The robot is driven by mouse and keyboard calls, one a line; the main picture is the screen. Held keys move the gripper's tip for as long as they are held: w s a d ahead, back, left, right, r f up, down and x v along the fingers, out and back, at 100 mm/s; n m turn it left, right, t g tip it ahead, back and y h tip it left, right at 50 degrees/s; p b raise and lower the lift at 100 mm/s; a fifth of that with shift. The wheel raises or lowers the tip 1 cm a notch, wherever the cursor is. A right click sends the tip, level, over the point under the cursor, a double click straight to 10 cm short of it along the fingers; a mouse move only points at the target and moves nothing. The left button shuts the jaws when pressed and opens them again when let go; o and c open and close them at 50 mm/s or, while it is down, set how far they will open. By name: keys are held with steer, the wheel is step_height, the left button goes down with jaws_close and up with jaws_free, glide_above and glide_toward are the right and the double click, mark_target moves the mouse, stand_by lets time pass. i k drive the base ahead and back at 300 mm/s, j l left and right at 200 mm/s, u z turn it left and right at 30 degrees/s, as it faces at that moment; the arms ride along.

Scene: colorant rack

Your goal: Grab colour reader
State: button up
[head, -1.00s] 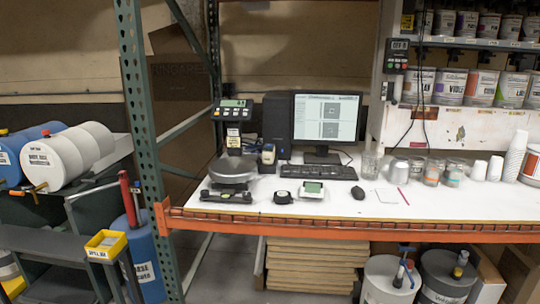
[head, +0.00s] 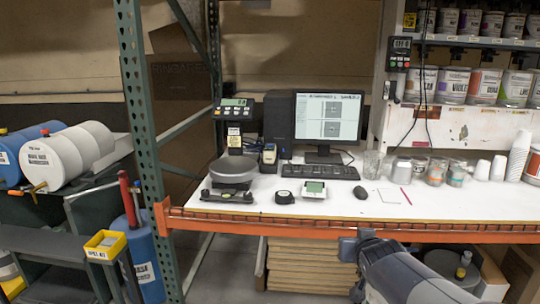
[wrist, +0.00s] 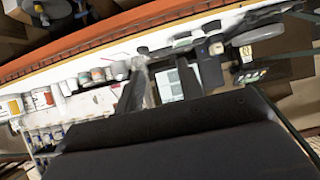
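A small upright handheld device (head: 269,154), white and dark with an orange-yellow patch, stands on the bench in front of the computer tower; it looks like the colour reader. In the wrist view it seems to show as a small pale shape (wrist: 217,48) by the dark tower. A flat white device with a green screen (head: 314,189) lies nearer the bench's front edge.
A scale (head: 232,172) stands left of the device, its display (head: 235,108) behind. A black round tape-like object (head: 284,197), keyboard (head: 320,172), monitor (head: 327,117) and mouse (head: 360,192) are near. Glass, cans and cups line the right. A green post (head: 145,130) bounds the left.

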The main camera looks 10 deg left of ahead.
mark_target(269, 154)
steer(key=i+j, duration=0.3)
steer(key=i, duration=0.2)
steer(key=i+j, duration=0.3)
steer(key=i, duration=0.15)
steer(key=i+j, duration=0.3)
steer(key=i, duration=0.2)
steer(key=i+j, duration=0.3)
steer(key=i, duration=0.15)
steer(key=i+j, duration=0.3)
steer(key=i, duration=0.2)
